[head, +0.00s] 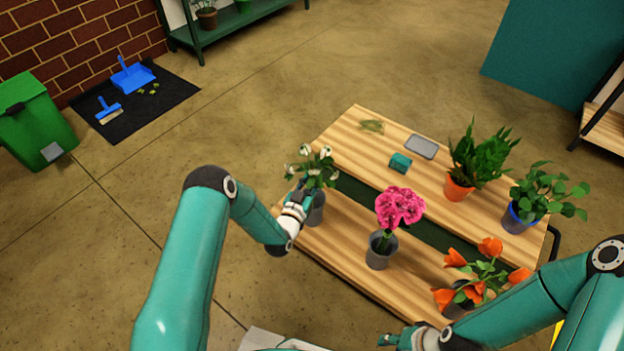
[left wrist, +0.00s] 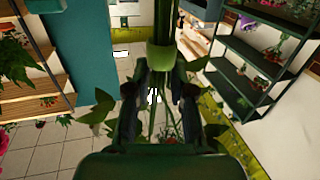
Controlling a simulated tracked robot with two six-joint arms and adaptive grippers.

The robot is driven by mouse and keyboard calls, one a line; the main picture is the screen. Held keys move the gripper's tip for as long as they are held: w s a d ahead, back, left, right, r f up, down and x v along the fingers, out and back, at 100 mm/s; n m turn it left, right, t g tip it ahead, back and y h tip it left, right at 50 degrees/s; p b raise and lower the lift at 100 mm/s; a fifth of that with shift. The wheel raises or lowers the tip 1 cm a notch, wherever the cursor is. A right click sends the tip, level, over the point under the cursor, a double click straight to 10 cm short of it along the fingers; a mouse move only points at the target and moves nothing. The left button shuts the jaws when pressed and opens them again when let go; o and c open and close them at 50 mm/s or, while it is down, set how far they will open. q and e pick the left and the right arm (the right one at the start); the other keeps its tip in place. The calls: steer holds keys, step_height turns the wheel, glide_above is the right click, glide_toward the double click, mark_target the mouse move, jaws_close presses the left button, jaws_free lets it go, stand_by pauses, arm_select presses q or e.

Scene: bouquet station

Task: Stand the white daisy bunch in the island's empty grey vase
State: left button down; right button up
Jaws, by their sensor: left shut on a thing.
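The white daisy bunch (head: 313,162) shows as white blooms with green leaves at the left end of the wooden island (head: 345,238). My left gripper (head: 304,194) is shut on its stems, and the bunch stands roughly upright. In the left wrist view my left gripper (left wrist: 158,85) closes around green stems beside a green band (left wrist: 161,58). A grey vase (head: 317,212) stands right below the blooms, partly hidden by my gripper. I cannot tell whether the stem ends are inside it. My right gripper (head: 400,340) is low at the island's front edge; its fingers are unclear.
A grey vase with pink flowers (head: 400,207) stands mid-island, and orange flowers (head: 475,278) stand to its right. Potted plants (head: 478,160) (head: 540,198), a teal block (head: 400,162) and a grey tray (head: 421,147) are on the far side.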

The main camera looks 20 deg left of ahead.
arm_select(q)
steer(key=shift+f+b, duration=0.5)
steer(key=shift+f, duration=0.05)
stand_by(0.8)
steer(key=c, duration=0.9)
jaws_free()
steer(key=shift+s, duration=0.1)
